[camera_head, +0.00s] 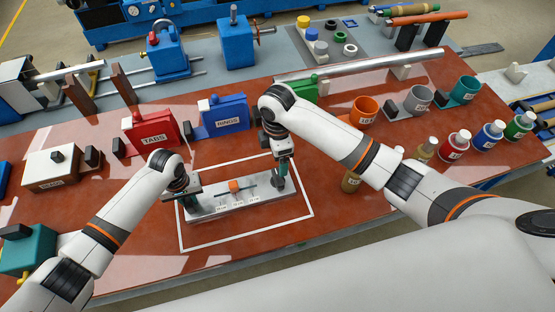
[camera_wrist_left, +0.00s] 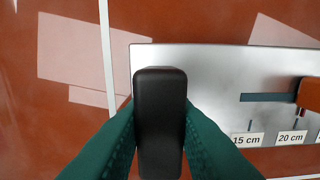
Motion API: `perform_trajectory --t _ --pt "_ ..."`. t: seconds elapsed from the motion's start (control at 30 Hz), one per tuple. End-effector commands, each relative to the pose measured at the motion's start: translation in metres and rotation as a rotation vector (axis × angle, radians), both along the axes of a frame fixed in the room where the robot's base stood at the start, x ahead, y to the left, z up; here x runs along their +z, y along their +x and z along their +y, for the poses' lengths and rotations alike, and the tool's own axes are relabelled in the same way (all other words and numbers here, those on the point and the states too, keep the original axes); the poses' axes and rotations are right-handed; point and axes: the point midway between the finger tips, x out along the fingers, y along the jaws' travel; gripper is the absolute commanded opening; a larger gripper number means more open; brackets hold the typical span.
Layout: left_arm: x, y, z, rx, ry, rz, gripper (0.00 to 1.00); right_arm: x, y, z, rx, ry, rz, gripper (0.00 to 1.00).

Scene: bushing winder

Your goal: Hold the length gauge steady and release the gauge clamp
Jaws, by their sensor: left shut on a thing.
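The length gauge (camera_head: 255,205) is a silver metal plate inside a white outlined rectangle on the red-brown table. It also shows in the left wrist view (camera_wrist_left: 215,70), with a dark slot and 15 cm and 20 cm labels. The orange gauge clamp (camera_head: 235,185) sits on the slot near the plate's middle; its edge shows in the left wrist view (camera_wrist_left: 309,93). My left gripper (camera_head: 189,197) is shut on a black handle (camera_wrist_left: 160,120) at the gauge's left end. My right gripper (camera_head: 281,172) points down over the gauge's right end; its fingertips are too small to read.
Behind the gauge stand a red TABS bin (camera_head: 150,127), a blue RINGS bin (camera_head: 222,116) and a partly hidden green bin (camera_head: 305,90). Cups, including an orange one (camera_head: 363,111), and several bottles stand at right. Bare table lies left of the gauge.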

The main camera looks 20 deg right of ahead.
Motion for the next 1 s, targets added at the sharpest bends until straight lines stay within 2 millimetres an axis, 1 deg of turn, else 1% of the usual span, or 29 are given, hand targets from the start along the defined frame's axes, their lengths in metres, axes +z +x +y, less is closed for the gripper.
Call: perform_trajectory --t 0.37,0.4,0.53,0.83,0.93,1.0 --pt "0.0 0.0 0.0 0.0 0.001 0.0 0.0 0.002 0.0 0.0 0.0 0.0 0.001 0.85" --pt "0.0 0.0 0.0 0.0 0.001 0.0 0.27 0.002 0.0 0.0 0.0 0.0 0.001 0.85" --pt "0.0 0.0 0.0 0.0 0.001 0.0 0.48 0.002 0.0 0.0 0.0 0.0 0.001 0.85" --pt "0.001 0.0 0.0 0.0 0.0 -0.001 0.49 0.002 0.0 0.0 0.0 0.0 0.001 0.85" --pt "0.008 0.001 0.0 0.0 -0.001 -0.002 0.49 0.002 0.0 0.0 0.0 0.0 0.001 0.85" --pt "0.018 0.001 0.0 -0.002 -0.002 -0.003 0.49 0.002 0.0 0.0 0.0 0.0 0.001 0.85"
